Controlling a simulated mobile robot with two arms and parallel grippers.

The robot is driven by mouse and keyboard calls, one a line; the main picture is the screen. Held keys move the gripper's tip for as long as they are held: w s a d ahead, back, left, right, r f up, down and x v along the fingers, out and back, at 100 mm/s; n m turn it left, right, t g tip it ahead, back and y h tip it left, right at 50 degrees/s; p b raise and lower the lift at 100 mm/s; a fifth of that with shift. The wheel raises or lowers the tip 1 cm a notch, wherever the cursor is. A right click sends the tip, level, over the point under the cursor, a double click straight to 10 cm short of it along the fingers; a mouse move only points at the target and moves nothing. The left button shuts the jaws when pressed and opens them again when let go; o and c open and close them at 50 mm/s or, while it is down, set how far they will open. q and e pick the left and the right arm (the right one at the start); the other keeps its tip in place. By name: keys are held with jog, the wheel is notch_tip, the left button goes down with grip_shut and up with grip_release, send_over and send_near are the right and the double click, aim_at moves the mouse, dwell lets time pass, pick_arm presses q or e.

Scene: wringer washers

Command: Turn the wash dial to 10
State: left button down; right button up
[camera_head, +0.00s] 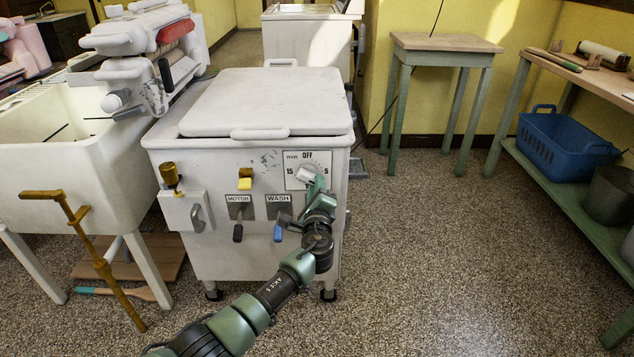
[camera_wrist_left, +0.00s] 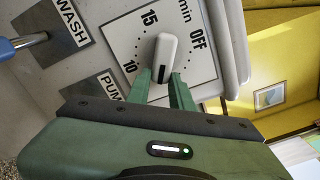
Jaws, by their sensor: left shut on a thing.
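The wash dial is a white knob (camera_head: 305,174) on a square white plate (camera_head: 293,158) at the upper right of the washer's front. In the left wrist view, the knob (camera_wrist_left: 166,48) has a dark mark at its lower end, which lies between the printed 10 and the part of the scale hidden by my gripper. The 15, OFF and min labels are readable. My left gripper (camera_head: 316,186) is shut on the knob, its green fingers (camera_wrist_left: 162,82) at the knob's marked end. My right gripper is not in view.
Below the dial are a WASH lever (camera_head: 278,234) with a blue tip and a MOTOR lever (camera_head: 238,232). The washer lid (camera_head: 268,100) is shut. A white sink (camera_head: 85,165) stands left. A small table (camera_head: 447,42) and a blue basket (camera_head: 563,145) are right; floor between is clear.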

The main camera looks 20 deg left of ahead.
pick_arm(q)
jog(key=shift+s+a+f+m+p, duration=0.1)
jog(key=shift+a+f+m+p, duration=0.2)
jog(key=shift+m+p, duration=1.1)
jog(key=shift+s+a+f+m+p, duration=0.15)
jog(key=shift+a+f+m+p, duration=0.2)
jog(key=shift+m, duration=2.2)
jog(key=shift+s+a+f+m+p, duration=0.1)
jog(key=shift+a+m+p, duration=0.5)
jog(key=shift+m, duration=1.35)
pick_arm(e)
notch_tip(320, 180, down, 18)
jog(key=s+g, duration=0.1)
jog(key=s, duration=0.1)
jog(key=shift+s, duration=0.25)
pick_arm(q)
jog(key=shift+d, duration=0.15)
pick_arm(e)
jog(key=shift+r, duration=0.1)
pick_arm(q)
jog(key=c, duration=1.2)
grip_release()
jog(key=shift+c, duration=0.2)
jog(key=shift+r, duration=0.1)
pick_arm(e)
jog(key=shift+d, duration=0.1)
